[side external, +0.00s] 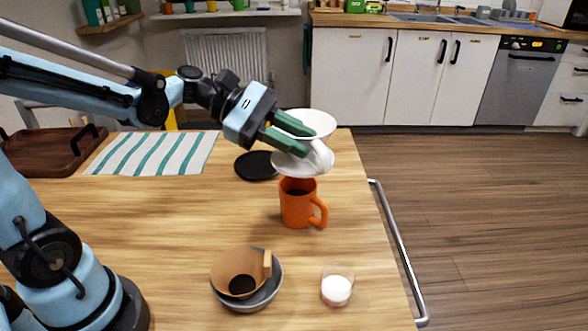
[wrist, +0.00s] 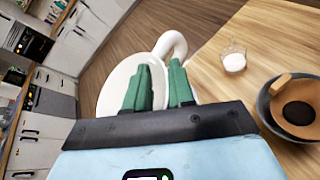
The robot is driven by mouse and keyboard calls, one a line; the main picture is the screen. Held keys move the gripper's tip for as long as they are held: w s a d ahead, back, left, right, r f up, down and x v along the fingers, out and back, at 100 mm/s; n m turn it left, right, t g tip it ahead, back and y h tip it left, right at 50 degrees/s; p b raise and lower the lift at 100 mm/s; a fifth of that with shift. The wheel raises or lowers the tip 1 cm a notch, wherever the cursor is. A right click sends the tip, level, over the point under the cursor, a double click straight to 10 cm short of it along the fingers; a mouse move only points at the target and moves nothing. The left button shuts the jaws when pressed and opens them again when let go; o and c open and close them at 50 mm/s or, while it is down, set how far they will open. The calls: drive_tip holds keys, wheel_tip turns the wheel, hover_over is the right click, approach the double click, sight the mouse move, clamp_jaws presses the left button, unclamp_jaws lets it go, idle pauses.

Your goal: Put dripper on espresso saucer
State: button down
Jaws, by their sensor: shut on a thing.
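The white dripper (side external: 318,121) is held in the air above the orange mug, with its handle on the right side. It also shows in the wrist view (wrist: 118,82), behind the fingers. My gripper (side external: 301,140) has its green fingers shut on the dripper's side, in the wrist view (wrist: 159,68) too. A flat black disc (side external: 255,166), which looks like the espresso saucer, lies on the table behind and left of the mug. The dripper is apart from it, up and to the right. The gripped part of the dripper is partly hidden by the fingers.
An orange mug (side external: 297,207) with dark contents stands below the dripper. A grey bowl (side external: 277,284) holding a brown paper filter and a small glass (side external: 337,287) with white contents are at the front. A striped cloth (side external: 152,153) and wooden tray (side external: 47,154) lie left.

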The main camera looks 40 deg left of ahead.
drive_tip(key=w+a+f+n+t+y, duration=0.4)
drive_tip(key=w+a+n+t, duration=0.15)
drive_tip(key=a, duration=0.45)
hover_over(259, 172)
wheel_tip(259, 172, down, 7)
drive_tip(key=shift+f+g, duration=0.35)
drive_tip(key=shift+f, duration=1.6)
drive_tip(key=c, duration=1)
unclamp_jaws()
drive_tip(key=shift+f, duration=0.1)
drive_tip(key=shift+o, duration=0.2)
